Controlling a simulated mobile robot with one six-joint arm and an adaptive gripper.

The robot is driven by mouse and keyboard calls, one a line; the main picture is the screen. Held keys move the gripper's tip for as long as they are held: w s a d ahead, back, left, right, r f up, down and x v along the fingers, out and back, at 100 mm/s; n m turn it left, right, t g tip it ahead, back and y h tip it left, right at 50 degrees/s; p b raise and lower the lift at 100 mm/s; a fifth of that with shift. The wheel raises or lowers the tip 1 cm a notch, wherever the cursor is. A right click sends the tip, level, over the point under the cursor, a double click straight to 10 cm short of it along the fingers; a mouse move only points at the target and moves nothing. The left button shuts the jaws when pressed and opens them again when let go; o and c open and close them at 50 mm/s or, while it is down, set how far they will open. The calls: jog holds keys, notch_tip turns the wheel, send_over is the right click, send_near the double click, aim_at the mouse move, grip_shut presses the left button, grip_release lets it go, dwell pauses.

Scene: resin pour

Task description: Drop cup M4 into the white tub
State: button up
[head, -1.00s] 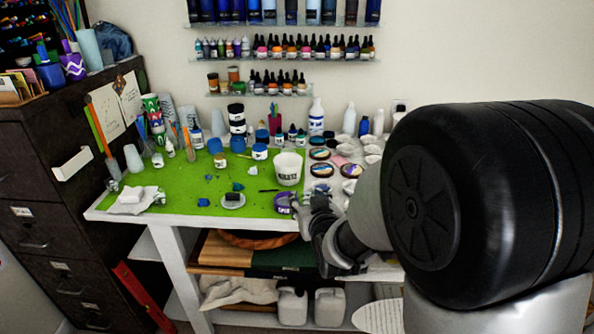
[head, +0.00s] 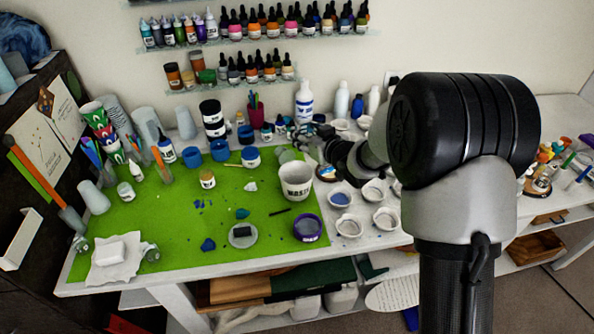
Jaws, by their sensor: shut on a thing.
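The white tub (head: 296,184) stands upright on the green mat near its right edge, with dark lettering on its front. My gripper (head: 312,137) is behind and a little right of the tub, near the bottles at the back of the table. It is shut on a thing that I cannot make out. Several small white cups (head: 349,226) stand to the right of the tub, some with coloured contents. I cannot read M4 on any of them.
A purple-rimmed round container (head: 307,228) and a grey disc (head: 243,236) lie in front of the tub. Blue jars (head: 220,150), a tall white bottle (head: 304,103) and stacked jars (head: 212,119) stand at the back. The left-middle of the green mat (head: 150,215) is mostly clear.

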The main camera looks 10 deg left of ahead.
jog(key=shift+a+y, duration=0.3)
jog(key=shift+a, duration=0.3)
jog(key=shift+a+f+n, duration=0.15)
jog(key=shift+a+n, duration=0.05)
jog(key=shift+n, duration=0.1)
notch_tip(320, 180, down, 6)
jog(key=b, duration=0.4)
jog(key=shift+w+b, duration=0.1)
jog(key=shift+b, duration=0.2)
jog(key=o, duration=1.2)
jog(key=v, duration=1.2)
jog(key=shift+r, duration=0.25)
